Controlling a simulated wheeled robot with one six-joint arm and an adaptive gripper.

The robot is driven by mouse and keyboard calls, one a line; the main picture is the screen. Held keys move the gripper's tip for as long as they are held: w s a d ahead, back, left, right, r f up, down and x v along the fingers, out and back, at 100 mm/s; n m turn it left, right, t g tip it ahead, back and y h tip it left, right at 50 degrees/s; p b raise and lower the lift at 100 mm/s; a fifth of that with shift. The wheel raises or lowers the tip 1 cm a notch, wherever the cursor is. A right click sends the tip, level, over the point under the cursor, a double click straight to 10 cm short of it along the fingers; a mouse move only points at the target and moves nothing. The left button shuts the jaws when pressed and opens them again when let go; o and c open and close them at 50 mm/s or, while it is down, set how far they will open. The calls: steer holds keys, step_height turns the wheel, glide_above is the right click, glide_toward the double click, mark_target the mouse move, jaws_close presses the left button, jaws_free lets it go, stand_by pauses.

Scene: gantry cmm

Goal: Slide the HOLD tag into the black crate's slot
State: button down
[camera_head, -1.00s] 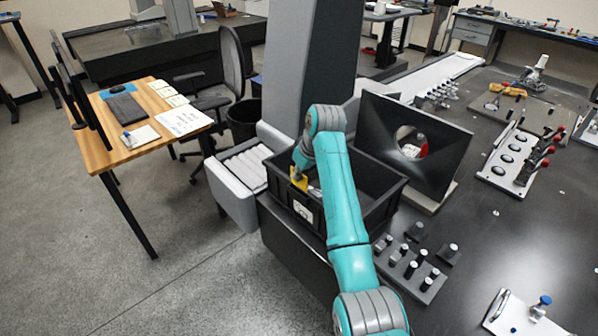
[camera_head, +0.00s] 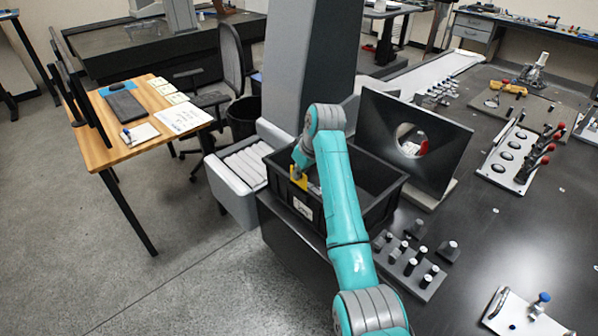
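The black crate (camera_head: 281,187) stands at the near left edge of the dark table, with a white label on its front wall. A small yellow piece, which looks like the HOLD tag (camera_head: 299,180), is at the crate's front wall, just above the label. My teal arm reaches over the crate, and its wrist is bent down right above the yellow piece. My gripper is at that wrist, but its fingers are too small and covered to make out. I cannot tell whether it grips the tag or whether the tag is in the slot.
A grey bin of white rolls (camera_head: 243,167) adjoins the crate on the left. A black panel with a round hole (camera_head: 441,150) stands behind it to the right. A block with several pegs (camera_head: 411,265) lies right of my arm. A grey column (camera_head: 318,65) rises behind.

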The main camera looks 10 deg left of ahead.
mark_target(297, 184)
steer(key=shift+f, duration=1.6)
stand_by(1.6)
steer(key=c, duration=1.2)
jaws_free()
steer(key=shift+c, duration=0.2)
steer(key=shift+o, duration=0.2)
steer(key=shift+o, duration=1)
steer(key=shift+r, duration=0.1)
steer(key=shift+r, duration=3.35)
